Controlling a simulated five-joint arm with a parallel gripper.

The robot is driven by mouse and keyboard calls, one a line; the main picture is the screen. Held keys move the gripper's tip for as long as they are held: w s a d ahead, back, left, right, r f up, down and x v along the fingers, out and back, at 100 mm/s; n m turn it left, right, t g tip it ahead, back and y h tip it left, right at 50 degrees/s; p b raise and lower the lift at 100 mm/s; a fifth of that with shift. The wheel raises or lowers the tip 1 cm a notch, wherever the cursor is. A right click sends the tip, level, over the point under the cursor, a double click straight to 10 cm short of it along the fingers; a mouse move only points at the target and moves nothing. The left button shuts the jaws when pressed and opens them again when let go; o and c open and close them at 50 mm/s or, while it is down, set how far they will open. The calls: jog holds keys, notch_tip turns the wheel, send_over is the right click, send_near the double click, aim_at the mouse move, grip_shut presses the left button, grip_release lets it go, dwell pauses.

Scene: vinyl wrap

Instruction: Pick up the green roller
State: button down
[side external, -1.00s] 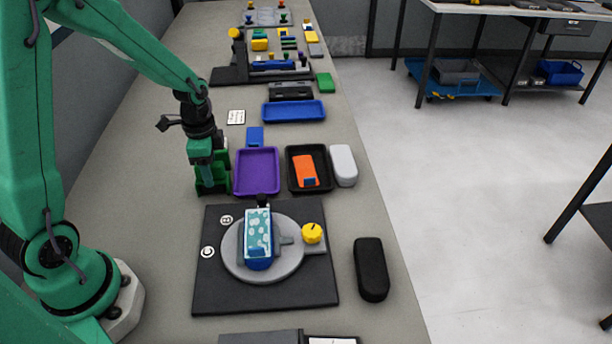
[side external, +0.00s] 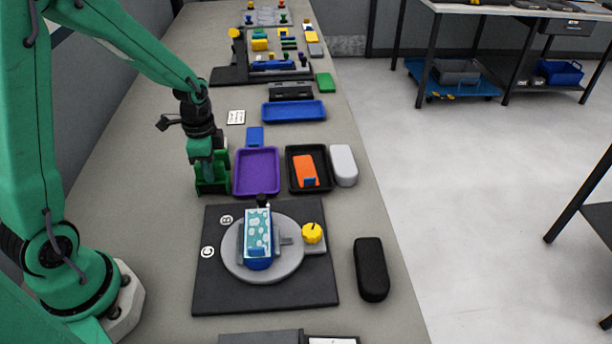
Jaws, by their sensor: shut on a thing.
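A dark green item (side external: 212,184), which I take to be the green roller, stands on the bench just left of the purple tray. My gripper (side external: 207,168) points straight down over it and is shut on it. The fingers and the roller are similar greens and overlap, so the exact contact is hard to see. The roller's lower part is at bench level, and I cannot tell whether it is lifted.
A purple tray (side external: 276,183) is close on the right, with a black tray (side external: 290,171) beyond it holding an orange item (side external: 305,170). A black board (side external: 214,292) with a grey turntable (side external: 283,270) lies in front. Bare bench is left of the gripper.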

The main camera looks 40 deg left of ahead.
jog(key=shift+r, duration=0.75)
jog(key=r, duration=0.3)
jog(key=shift+d, duration=0.3)
jog(key=s+d+r, duration=0.3)
jog(key=d+r, duration=0.3)
jog(key=d, duration=0.4)
jog(key=shift+s+d+r, duration=0.2)
jog(key=shift+s+r, duration=0.05)
jog(key=shift+s, duration=0.15)
jog(key=c, duration=1.9)
grip_release()
jog(key=shift+c, duration=0.9)
jog(key=w+d+r, duration=0.1)
jog(key=d+r, duration=0.2)
jog(key=d, duration=0.4)
jog(key=shift+w+r, duration=0.3)
jog(key=shift+r, duration=0.05)
